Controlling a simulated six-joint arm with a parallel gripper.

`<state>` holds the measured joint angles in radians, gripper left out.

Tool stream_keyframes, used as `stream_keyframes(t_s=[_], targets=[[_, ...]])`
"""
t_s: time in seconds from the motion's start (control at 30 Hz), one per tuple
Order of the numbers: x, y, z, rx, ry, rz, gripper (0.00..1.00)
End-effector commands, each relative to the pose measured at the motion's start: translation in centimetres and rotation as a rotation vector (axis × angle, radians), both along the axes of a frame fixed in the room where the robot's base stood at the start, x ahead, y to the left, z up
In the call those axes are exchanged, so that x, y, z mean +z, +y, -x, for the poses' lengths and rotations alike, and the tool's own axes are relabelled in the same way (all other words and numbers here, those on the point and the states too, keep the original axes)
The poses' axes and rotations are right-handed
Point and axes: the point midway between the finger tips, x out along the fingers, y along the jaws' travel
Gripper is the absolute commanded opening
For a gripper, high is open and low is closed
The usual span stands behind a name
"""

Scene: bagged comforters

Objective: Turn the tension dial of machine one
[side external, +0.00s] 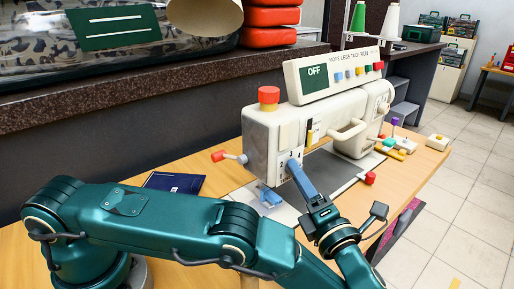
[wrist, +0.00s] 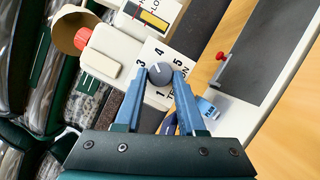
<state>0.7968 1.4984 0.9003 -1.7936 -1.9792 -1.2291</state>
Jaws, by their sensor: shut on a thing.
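My gripper's blue fingers (wrist: 160,76) are shut on the dial, one fingertip on each side. In the side view my gripper (side external: 294,166) reaches the machine's near end face, and the dial is hidden behind the fingers. A pale mark shows on the dial; its exact reading is too small to tell.
A red-capped knob (side external: 268,97) stands on top of the machine and a red-tipped lever (side external: 220,156) sticks out left. A dark blue booklet (side external: 174,182) lies on the wooden table (side external: 420,165). Bagged comforters (side external: 60,45) rest on the ledge behind. Thread spools (side external: 391,22) stand at the back.

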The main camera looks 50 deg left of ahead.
Motion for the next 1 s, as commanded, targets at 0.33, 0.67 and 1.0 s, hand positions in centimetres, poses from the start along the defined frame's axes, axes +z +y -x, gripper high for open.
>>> stream_keyframes(t_s=[0.33, 0.67, 1.0], targets=[[0.04, -0.18, -0.06, -0.009, -0.001, 0.0, 0.69], [0.04, -0.08, -0.03, -0.003, 0.004, 0.0, 0.69], [0.48, -0.11, 0.07, -0.004, 0.27, 0.002, 0.69]])
